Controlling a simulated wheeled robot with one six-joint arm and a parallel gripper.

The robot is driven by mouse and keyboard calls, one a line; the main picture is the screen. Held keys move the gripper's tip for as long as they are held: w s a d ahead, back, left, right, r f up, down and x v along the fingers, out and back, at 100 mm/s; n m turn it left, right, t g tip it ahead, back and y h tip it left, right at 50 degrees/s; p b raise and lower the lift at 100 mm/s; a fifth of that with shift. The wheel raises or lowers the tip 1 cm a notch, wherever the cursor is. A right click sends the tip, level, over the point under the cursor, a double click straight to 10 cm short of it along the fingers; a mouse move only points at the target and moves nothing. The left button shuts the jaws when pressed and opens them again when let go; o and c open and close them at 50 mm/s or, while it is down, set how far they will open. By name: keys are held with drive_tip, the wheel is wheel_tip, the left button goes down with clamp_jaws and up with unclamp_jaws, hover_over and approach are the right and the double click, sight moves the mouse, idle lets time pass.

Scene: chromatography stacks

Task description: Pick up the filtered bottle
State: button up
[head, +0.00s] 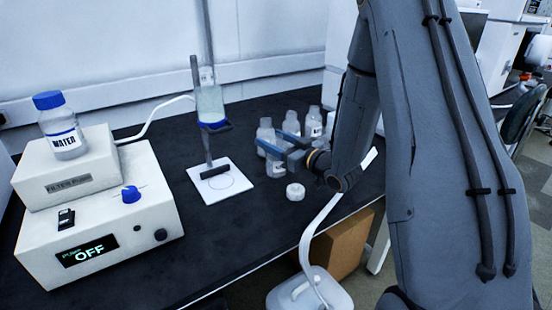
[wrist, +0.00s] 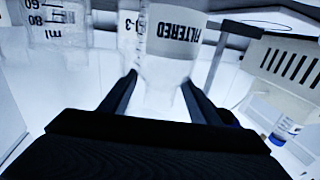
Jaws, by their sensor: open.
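The clear bottle with the white FILTERED label (wrist: 172,35) appears upside down in the wrist view, between the two fingers of my gripper (wrist: 160,78). The fingers stand on either side of it and are open. In the head view my gripper (head: 269,140) reaches over the black bench from the right. A clear bottle (head: 275,168) shows just below the fingers, with its upper part hidden by them. I cannot read its label there.
Several other clear bottles (head: 291,123) stand close behind my gripper. A white cap (head: 295,191) lies in front. A column stand (head: 207,160) on a white base is to the left, beside the filter pump (head: 95,225) with the water bottle (head: 62,130).

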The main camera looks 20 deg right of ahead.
drive_tip(key=shift+x, duration=1.4)
drive_tip(key=shift+s+f, duration=0.1)
clamp_jaws()
